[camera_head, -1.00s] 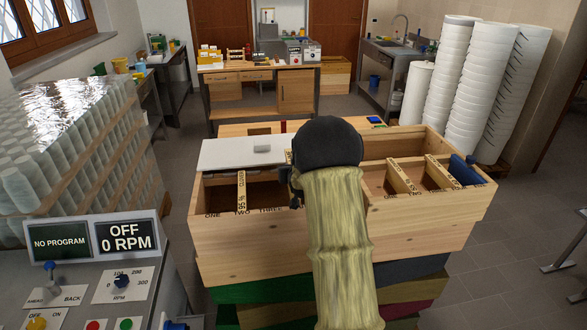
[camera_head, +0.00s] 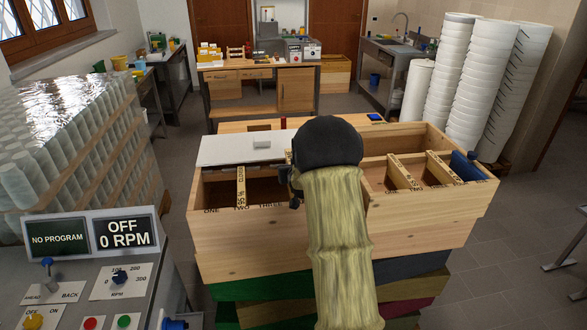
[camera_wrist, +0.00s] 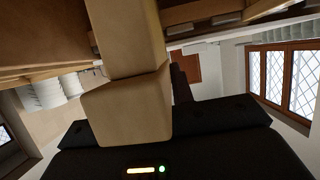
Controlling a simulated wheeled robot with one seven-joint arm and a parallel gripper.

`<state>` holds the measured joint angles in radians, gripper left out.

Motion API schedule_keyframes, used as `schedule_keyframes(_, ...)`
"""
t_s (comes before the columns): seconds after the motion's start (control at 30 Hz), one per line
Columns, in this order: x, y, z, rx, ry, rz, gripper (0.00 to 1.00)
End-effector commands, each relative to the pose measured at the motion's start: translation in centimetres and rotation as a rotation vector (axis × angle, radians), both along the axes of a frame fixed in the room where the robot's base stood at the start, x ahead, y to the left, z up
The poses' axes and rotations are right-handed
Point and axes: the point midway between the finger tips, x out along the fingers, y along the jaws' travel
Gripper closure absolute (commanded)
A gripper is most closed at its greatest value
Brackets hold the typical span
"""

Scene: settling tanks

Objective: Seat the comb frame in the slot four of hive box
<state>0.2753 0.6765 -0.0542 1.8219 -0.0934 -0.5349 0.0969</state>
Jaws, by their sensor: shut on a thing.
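The wooden hive box (camera_head: 330,240) stands ahead in the head view. Its front rim reads ONE, TWO and THREE at left; the rim beyond THREE is behind my arm. A frame's pale top bar (camera_head: 241,187) lies at TWO. In the wrist view, my gripper (camera_wrist: 155,125) is shut on a beige wooden piece (camera_wrist: 128,105), apparently part of the comb frame, between its black jaws. In the head view my arm hides most of the gripper and the held frame, so its height over the slot cannot be told.
A white sheet (camera_head: 235,150) covers the box's back left. In the right part stand two bars (camera_head: 403,172) and a blue panel (camera_head: 466,168). A control panel (camera_head: 100,270) is at near left, jars (camera_head: 70,150) behind it, and white bucket stacks (camera_head: 455,80) at right.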

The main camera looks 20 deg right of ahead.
Motion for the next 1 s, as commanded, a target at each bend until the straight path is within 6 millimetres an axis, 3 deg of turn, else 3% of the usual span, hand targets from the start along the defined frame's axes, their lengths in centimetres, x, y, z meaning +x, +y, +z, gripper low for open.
schedule_keyframes(1.0, 0.1, 0.0, -1.8, -0.001, -0.005, 0.000, 1.00)
